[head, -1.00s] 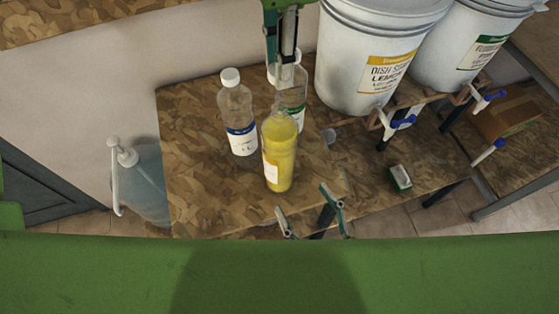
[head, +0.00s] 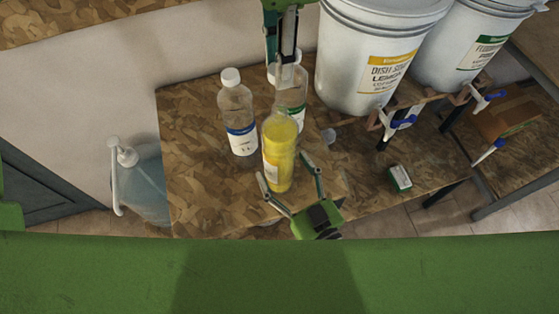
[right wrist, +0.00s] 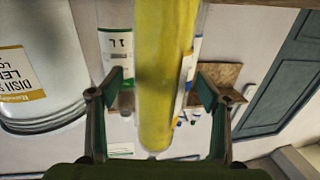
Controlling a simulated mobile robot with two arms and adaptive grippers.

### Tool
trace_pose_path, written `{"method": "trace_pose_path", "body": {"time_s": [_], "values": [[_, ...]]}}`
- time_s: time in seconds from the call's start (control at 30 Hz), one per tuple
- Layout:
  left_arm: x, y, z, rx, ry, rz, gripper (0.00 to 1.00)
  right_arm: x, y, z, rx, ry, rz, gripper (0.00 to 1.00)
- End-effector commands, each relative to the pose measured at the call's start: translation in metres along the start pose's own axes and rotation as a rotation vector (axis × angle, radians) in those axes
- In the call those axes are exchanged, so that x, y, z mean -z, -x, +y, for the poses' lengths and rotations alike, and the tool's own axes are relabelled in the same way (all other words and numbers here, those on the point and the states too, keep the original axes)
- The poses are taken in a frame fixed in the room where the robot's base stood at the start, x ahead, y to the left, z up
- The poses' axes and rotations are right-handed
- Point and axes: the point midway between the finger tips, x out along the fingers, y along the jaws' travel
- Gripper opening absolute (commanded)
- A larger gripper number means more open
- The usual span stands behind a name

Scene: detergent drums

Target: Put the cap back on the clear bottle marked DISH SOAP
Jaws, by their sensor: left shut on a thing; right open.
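The clear bottle filled with yellow (head: 279,150) stands upright near the table's front, a pale label on its side; its lettering is too small to read. It fills the middle of the right wrist view (right wrist: 163,70). No cap shows on its top. My right gripper (head: 283,169) is open, its fingers on either side of this bottle with gaps visible in the wrist view. My left gripper (head: 284,74) points down from above, behind the bottle's top in the picture. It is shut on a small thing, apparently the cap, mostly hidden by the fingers.
A clear bottle with a blue label and white cap (head: 240,115) stands left. A green-labelled bottle (head: 297,100) stands behind the yellow one, partly hidden. White drums (head: 360,60) with taps stand at right. A green-and-white box (head: 400,178) lies right of the bottles.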

Motion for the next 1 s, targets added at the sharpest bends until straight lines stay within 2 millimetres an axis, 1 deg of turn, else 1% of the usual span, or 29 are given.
{"method": "trace_pose_path", "body": {"time_s": [0.03,0.2,0.33,0.57,0.6,0.67,0.7,0.77,0.8,0.83,0.93,1.0], "values": [[0.0,0.0,0.0,0.0,0.0,0.0,0.16,0.001,-0.008,0.001,-0.002,-0.001,0.002,0.7],[0.0,0.0,0.0,0.0,0.0,0.0,0.16,0.0,-0.023,0.0,-0.001,0.0,0.0,0.7],[0.0,0.0,0.0,0.0,0.0,0.0,0.16,0.0,-0.028,0.0,-0.001,-0.001,0.0,0.7],[0.0,0.0,0.0,0.0,0.0,0.0,0.16,0.0,-0.028,0.0,0.0,-0.001,0.0,0.7],[0.0,0.0,0.0,0.0,0.0,0.0,0.16,0.0,-0.028,0.0,0.0,-0.001,0.0,0.67],[0.0,0.0,0.0,0.0,0.0,0.0,0.16,0.0,-0.028,0.0,0.0,-0.001,0.0,0.52],[0.0,0.0,0.0,0.0,0.0,0.0,0.16,0.0,-0.028,0.0,0.0,-0.001,0.0,0.41],[0.0,0.0,0.0,0.0,0.0,0.0,0.16,0.0,-0.028,0.0,0.0,0.0,0.0,0.26],[0.0,0.0,0.0,0.0,0.0,0.0,0.16,0.0,-0.028,0.0,0.0,0.0,-0.001,0.15],[0.0,0.0,0.0,0.0,0.0,0.0,0.16,0.0,-0.028,0.0,0.0,0.0,0.0,0.11],[0.0,-0.001,0.0,0.0,0.0,0.0,0.16,0.0,-0.028,0.0,0.0,0.0,-0.001,0.11],[0.0,-0.005,0.0,0.003,0.0,0.002,0.16,0.0,-0.028,0.0,0.0,0.0,-0.001,0.11]]}}
